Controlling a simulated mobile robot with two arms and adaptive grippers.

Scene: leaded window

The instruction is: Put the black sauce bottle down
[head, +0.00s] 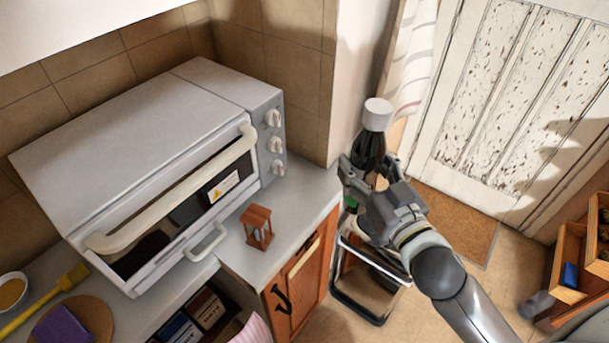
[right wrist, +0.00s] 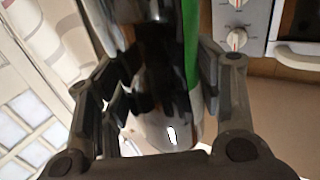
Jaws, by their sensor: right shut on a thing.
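The black sauce bottle (head: 371,146) has a dark body and a white cap, and stands about upright in my right gripper (head: 370,180). The gripper is shut on it, just right of the countertop's corner in the head view. In the right wrist view the bottle (right wrist: 165,75) fills the space between the fingers (right wrist: 160,100), with a green strip along its side. Its lower part is hidden by the gripper in the head view. My left gripper is in neither view.
A white toaster oven (head: 130,150) stands on the grey counter (head: 300,200). A small wooden hourglass-like frame (head: 257,227) stands in front of it. Bare counter lies around the frame. A metal-framed step stool (head: 365,300) stands below the gripper. Wooden crates (head: 570,262) are at right.

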